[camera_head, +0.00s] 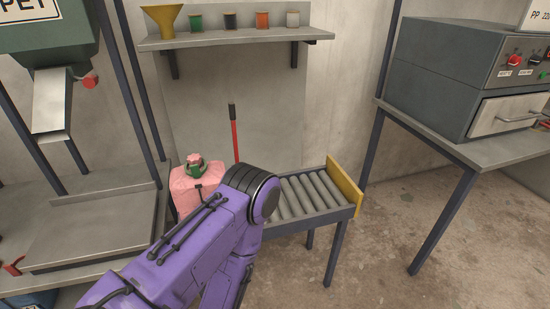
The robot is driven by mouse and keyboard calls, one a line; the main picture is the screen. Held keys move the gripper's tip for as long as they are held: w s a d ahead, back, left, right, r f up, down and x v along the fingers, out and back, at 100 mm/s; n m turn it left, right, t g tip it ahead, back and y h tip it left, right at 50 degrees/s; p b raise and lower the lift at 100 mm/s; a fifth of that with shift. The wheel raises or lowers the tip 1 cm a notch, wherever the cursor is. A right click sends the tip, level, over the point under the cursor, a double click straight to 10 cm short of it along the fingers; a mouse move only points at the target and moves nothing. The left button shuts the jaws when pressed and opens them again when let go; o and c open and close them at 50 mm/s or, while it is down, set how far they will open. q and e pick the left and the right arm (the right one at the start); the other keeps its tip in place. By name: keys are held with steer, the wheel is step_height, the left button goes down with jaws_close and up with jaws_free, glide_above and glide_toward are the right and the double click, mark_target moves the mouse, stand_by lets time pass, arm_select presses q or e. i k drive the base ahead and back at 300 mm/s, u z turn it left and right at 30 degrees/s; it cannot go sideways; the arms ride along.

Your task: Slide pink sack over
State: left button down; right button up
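The pink sack (184,188) stands upright between the metal platform (95,225) on the left and the roller table (312,195) on the right. Its gathered neck has a green tie (194,171). My purple arm comes in from the lower left and crosses in front of the sack, hiding its lower right side and the left part of the rollers. The gripper on this arm is hidden, so I cannot tell whether it touches the sack. My other gripper is not in view.
A yellow end plate (345,185) closes the right end of the rollers. A hopper with a chute (52,105) hangs above the platform. A grey machine (465,75) sits on a right-hand table. The floor between is clear.

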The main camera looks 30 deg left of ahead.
mark_target(186, 196)
steer(key=z, duration=1.75)
steer(key=k, duration=1.4)
steer(key=u, duration=1.6)
